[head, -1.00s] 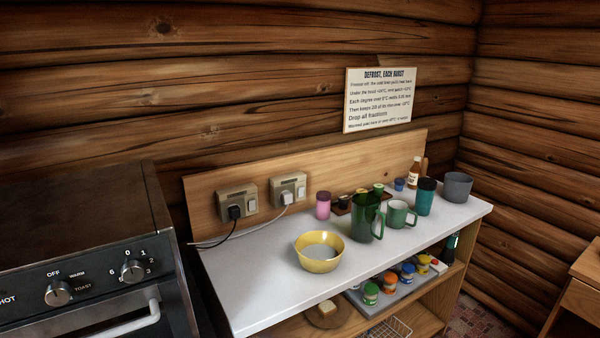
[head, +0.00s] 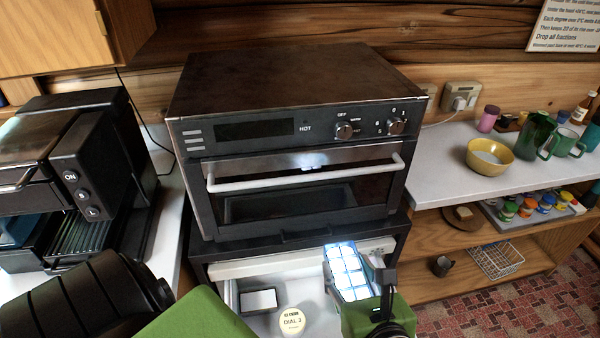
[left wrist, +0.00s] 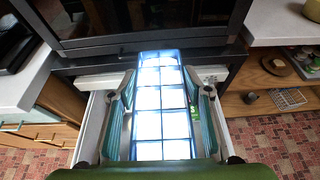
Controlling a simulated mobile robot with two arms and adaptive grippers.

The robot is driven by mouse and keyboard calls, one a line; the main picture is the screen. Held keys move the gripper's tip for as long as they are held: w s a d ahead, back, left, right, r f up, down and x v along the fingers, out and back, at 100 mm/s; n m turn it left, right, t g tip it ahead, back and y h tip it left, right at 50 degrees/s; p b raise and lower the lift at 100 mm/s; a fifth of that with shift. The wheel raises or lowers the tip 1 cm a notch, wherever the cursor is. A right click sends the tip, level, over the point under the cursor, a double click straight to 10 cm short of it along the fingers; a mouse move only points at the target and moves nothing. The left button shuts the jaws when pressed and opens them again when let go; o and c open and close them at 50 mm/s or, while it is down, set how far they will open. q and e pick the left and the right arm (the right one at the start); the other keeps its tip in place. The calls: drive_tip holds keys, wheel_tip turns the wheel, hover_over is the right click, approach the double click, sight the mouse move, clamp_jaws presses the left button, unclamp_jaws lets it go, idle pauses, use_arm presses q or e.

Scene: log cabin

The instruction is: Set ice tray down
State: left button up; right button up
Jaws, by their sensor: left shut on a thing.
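The blue ice tray (head: 349,273), with pale cells in two columns, is gripped in my left gripper (head: 380,300). In the left wrist view the tray (left wrist: 162,105) lies lengthwise between the two fingers of the left gripper (left wrist: 163,95), one along each long side. The tray is over an open white drawer (head: 228,292) below the oven; I cannot tell whether it touches anything beneath. The drawer's rim also shows in the left wrist view (left wrist: 93,125). My right gripper is not in view.
The black oven (head: 300,140) stands directly above and behind the drawer. A white counter (head: 440,180) with a yellow bowl (head: 490,156) is to the right. A black appliance (head: 80,180) is at left.

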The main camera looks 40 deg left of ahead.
use_arm(q)
drive_tip(key=shift+s+a, duration=0.1)
drive_tip(key=w+d+f+m+t+h+b, duration=0.1)
drive_tip(key=w+d+f+m+t+h, duration=0.45)
drive_tip(key=w+f+m+h, duration=0.55)
drive_tip(key=s+f+m+g+h+b, duration=0.1)
drive_tip(key=f+m+h+b, duration=0.1)
drive_tip(key=f+b, duration=0.2)
drive_tip(key=s+f+m+g+h+b, duration=0.1)
drive_tip(key=f+m+h+b, duration=0.1)
drive_tip(key=f, duration=0.9)
drive_tip(key=s+a+f+m+g+h+b, duration=0.1)
drive_tip(key=s+f+m+h+b, duration=0.1)
drive_tip(key=f, duration=0.5)
drive_tip(key=shift+s+f+m+h+b, duration=0.15)
drive_tip(key=shift+m+h+b, duration=0.35)
drive_tip(key=shift+h+b, duration=0.9)
drive_tip(key=shift+y+b, duration=0.4)
